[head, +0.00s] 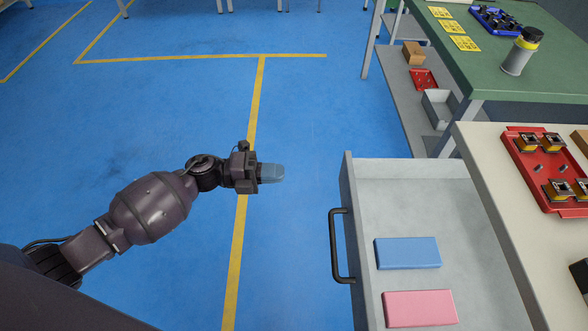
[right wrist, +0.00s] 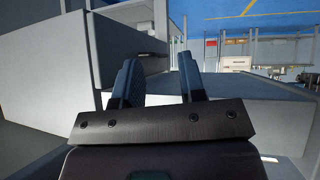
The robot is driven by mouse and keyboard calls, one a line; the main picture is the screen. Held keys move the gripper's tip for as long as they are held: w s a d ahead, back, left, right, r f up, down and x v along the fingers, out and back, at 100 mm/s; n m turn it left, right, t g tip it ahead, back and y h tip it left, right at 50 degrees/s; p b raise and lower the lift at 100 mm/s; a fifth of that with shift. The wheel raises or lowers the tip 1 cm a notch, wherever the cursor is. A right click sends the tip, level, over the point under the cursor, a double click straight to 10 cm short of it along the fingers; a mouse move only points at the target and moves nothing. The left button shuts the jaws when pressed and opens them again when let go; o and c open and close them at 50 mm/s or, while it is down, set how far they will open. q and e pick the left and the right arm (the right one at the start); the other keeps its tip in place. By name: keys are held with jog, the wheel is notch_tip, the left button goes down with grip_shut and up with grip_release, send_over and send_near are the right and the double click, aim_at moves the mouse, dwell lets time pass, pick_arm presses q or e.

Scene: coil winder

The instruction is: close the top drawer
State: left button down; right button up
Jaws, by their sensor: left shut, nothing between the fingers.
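The top drawer (head: 385,195) is pulled out from under the cream worktop (head: 500,220) on the right in the head view. Its grey front panel faces left and carries a dark bar handle (head: 336,247). My left gripper (head: 276,173) is shut and empty, with blue fingertips pointing right. In the picture it is left of the drawer front and a little farther up than the handle, with a gap of floor between them. My right gripper (right wrist: 158,82) shows only in the right wrist view; its two dark fingers stand apart with nothing seen between them.
A blue block (head: 408,253) and a pink block (head: 420,308) lie inside the drawer. A red tray (head: 533,172) of parts sits on the worktop. A green-topped table (head: 500,65) stands behind. The blue floor left of the drawer is clear.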

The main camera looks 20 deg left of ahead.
aim_at(342, 173)
pick_arm(q)
jog(key=b+x, duration=0.1)
jog(key=x, duration=1.1)
jog(key=shift+f, duration=0.1)
jog(key=shift+w+d, duration=0.1)
jog(key=shift+d, duration=0.25)
pick_arm(e)
jog(key=shift+w+a, duration=0.15)
jog(key=shift+w, duration=0.2)
jog(key=shift+s+f, duration=0.2)
